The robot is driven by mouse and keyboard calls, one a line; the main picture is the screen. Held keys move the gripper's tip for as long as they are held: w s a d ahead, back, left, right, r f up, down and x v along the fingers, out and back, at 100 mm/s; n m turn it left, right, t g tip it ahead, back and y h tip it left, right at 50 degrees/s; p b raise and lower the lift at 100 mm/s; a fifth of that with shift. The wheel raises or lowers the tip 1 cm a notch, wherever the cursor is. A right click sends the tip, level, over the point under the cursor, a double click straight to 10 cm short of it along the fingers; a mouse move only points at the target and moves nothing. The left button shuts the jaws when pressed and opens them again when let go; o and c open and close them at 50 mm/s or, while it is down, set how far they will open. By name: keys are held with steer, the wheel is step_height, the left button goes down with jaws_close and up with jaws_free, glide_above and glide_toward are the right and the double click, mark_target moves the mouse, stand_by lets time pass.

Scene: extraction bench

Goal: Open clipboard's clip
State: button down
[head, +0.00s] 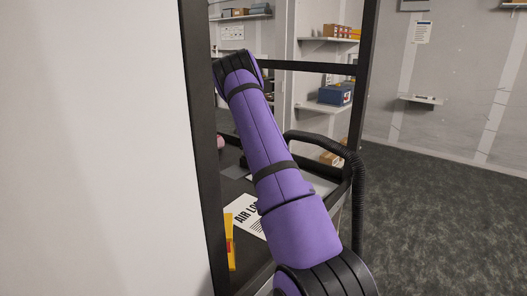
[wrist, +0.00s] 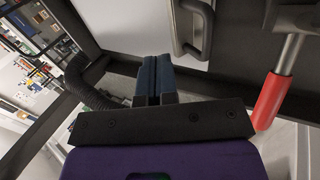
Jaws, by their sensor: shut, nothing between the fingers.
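I cannot make out the clipboard or its clip for certain in either view. In the wrist view a grey metal loop-shaped handle (wrist: 205,30) sits on a pale flat panel (wrist: 136,27) just beyond my fingers; I cannot tell whether it is the clip. My gripper (wrist: 154,72) shows there with its dark blue fingers together and nothing between them. The fingertips look apart from the metal loop. In the head view my purple arm reaches over the bench and hides part of it; the gripper is hidden there.
A white "AIR LO..." sheet (head: 245,215) and a yellow strip (head: 230,243) lie on the dark bench. A black frame post (head: 203,150) and a black hose (head: 355,185) flank my arm. A red-handled lever (wrist: 272,98) is right of my gripper. Floor at right (head: 440,200) is clear.

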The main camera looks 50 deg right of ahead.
steer(key=w+v, duration=0.1)
steer(key=v, duration=0.7)
steer(key=shift+w, duration=0.15)
stand_by(0.5)
